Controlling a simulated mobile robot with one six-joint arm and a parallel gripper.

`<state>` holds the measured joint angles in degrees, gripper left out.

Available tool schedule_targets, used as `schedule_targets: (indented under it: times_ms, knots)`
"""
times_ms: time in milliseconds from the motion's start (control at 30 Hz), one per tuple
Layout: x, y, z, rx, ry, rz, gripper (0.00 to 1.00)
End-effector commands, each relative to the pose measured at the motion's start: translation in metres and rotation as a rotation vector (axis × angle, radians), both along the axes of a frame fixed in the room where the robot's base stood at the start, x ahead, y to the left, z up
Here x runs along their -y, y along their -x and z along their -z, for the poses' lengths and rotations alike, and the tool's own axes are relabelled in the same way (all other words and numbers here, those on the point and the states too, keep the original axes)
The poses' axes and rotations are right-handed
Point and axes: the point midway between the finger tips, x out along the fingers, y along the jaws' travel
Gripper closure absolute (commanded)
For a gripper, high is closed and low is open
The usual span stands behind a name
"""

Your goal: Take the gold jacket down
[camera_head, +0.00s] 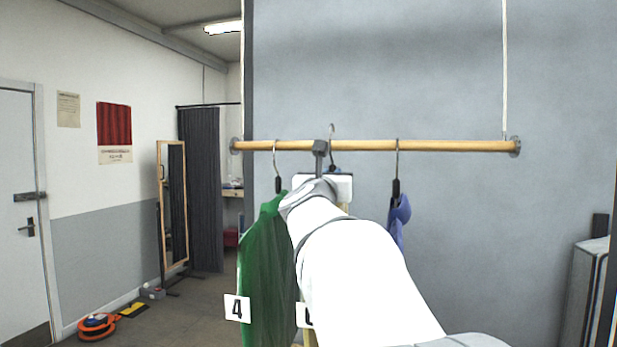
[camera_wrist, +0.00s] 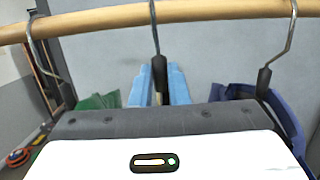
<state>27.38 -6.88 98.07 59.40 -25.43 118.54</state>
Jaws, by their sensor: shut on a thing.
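The gold jacket (camera_head: 309,338) is mostly hidden behind my arm in the head view; only slivers of gold show, beside a partly covered white number tag. Its hanger (camera_head: 332,131) has a metal hook at the wooden rail (camera_head: 450,146). That hook's top stands higher above the rail than the hooks on either side. In the wrist view, my gripper (camera_wrist: 159,69) has its two light blue fingers shut on the black neck of the middle hanger (camera_wrist: 155,30), just below the rail (camera_wrist: 100,20). The jacket cloth is hidden there by the gripper body.
A green garment tagged 4 (camera_head: 262,265) hangs close on the left. A blue-purple garment (camera_head: 399,218) hangs on the right. A grey wall stands behind the rail. A mirror (camera_head: 173,205) and an orange item (camera_head: 97,327) are on the left, with open floor between.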

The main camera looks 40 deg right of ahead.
Motion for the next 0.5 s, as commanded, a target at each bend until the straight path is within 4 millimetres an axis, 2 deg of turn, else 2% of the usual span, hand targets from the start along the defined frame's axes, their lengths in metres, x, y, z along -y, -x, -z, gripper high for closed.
schedule_targets:
  times_ms: [500]
  knots:
    - [-0.020,0.018,-0.001,0.003,0.000,0.000,1.00]
